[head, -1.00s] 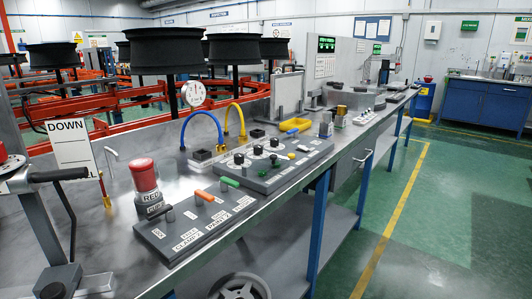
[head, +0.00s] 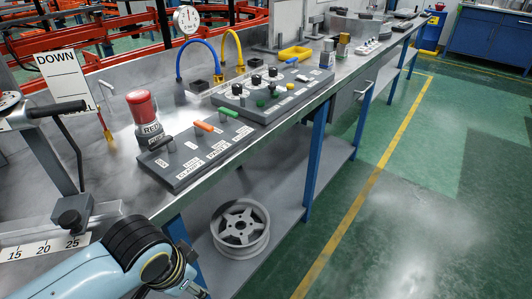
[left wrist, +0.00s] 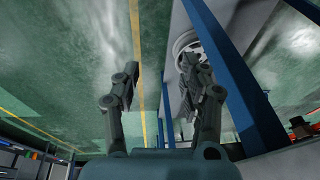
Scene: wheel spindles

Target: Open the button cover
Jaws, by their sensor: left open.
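A grey control panel (head: 205,150) with dark, orange and green levers lies on the metal bench. A red-capped cylinder (head: 141,103) labelled RED stands upright at its left end. A second grey panel (head: 262,100) with black knobs and green and yellow buttons sits behind it. I cannot make out which part is the button cover, or whether it is open. My left arm enters the head view at bottom left, below the bench front; its gripper is not clear there. In the left wrist view my left gripper (left wrist: 160,82) is open and empty, with floor and bench leg beyond.
A spoked wheel (head: 240,225) lies on the lower shelf. A blue leg (head: 315,148) supports the bench front. A clamp-like fixture (head: 72,212) and a ruler (head: 45,247) are at left. The green floor at right is clear.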

